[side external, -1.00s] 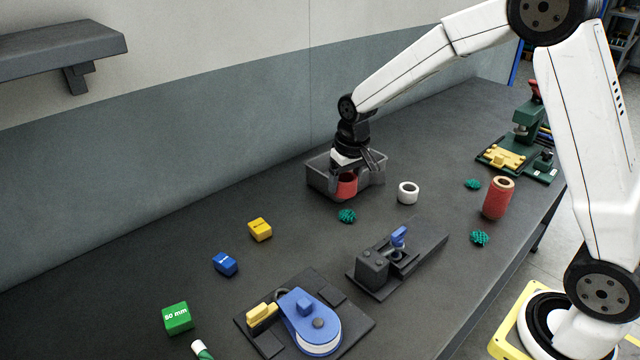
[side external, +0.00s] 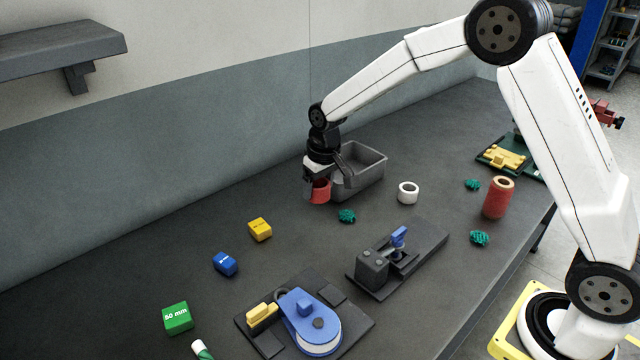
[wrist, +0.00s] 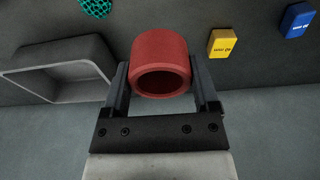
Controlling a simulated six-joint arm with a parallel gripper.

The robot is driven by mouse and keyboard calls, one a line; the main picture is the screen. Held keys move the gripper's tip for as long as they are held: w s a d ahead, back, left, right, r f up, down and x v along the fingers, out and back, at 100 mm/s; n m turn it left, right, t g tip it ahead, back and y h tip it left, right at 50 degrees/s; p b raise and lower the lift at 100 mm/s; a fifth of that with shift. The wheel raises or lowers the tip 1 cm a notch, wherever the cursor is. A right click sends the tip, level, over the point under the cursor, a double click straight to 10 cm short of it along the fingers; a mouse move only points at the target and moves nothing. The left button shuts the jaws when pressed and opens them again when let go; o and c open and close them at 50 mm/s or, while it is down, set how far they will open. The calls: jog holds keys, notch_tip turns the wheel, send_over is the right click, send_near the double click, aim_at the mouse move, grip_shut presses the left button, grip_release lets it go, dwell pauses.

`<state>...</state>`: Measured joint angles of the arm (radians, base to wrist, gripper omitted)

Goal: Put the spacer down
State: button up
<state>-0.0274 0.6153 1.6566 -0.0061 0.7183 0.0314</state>
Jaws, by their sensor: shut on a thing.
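The spacer is a red hollow cylinder (side external: 319,192) between the jaws of my gripper (side external: 321,182). In the wrist view, the spacer (wrist: 158,50) shows its open end towards the camera. The two fingers of my gripper (wrist: 159,76) press on its left and right sides. In the side view, the spacer is just outside the left side of the grey bin (side external: 365,180), low over the bench. I cannot tell whether it touches the bench top.
A green net scrap (side external: 347,216) lies close in front. A white ring (side external: 408,192) and a red spool (side external: 497,198) stand further right. Yellow (side external: 260,229), blue (side external: 225,264) and green (side external: 177,317) blocks are left, with bare bench between the spacer and yellow block.

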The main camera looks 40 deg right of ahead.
jog(key=w+f, duration=0.2)
jog(key=w, duration=0.2)
send_over(293, 214)
jog(key=s, duration=0.1)
jog(key=shift+f, duration=2.65)
jog(key=shift+w+f, duration=0.2)
jog(key=shift+f, duration=1.65)
jog(key=shift+f, duration=0.15)
jog(key=o, duration=1.2)
